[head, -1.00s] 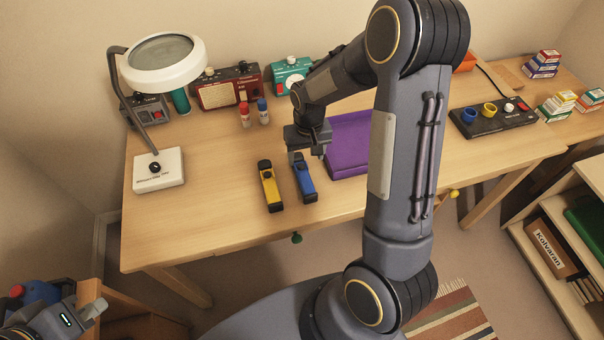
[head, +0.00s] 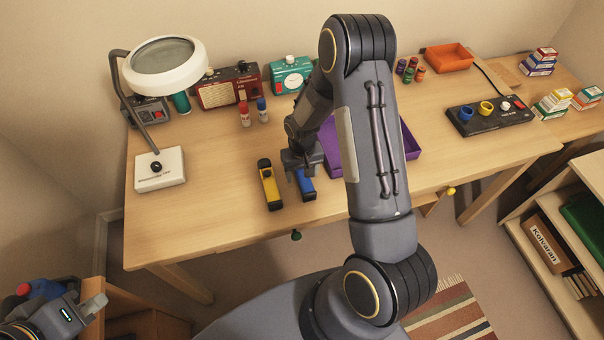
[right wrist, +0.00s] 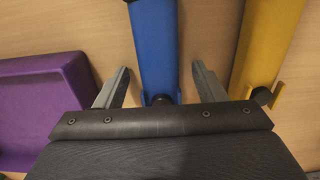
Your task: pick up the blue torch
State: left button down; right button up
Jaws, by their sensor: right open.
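The blue torch (head: 306,187) lies on the desk, partly hidden by my right gripper (head: 302,168) in the head view. In the right wrist view the blue torch (right wrist: 157,50) runs between the two open fingers of my right gripper (right wrist: 160,88), with a gap on each side. The yellow torch (head: 269,187) lies just left of the blue one in the head view and shows at the right in the right wrist view (right wrist: 268,45). My left gripper (head: 92,305) is at the lower left of the head view, away from the desk; its jaw opening is unclear.
A purple tray (head: 412,146) is close beside the blue torch, partly behind my right arm. A magnifier lamp (head: 160,165), red and blue small bottles (head: 262,110), radios (head: 228,88) and a black control panel (head: 490,115) stand around. The desk's front left is clear.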

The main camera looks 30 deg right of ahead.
jog(key=c, duration=1.2)
jog(key=shift+r, duration=0.1)
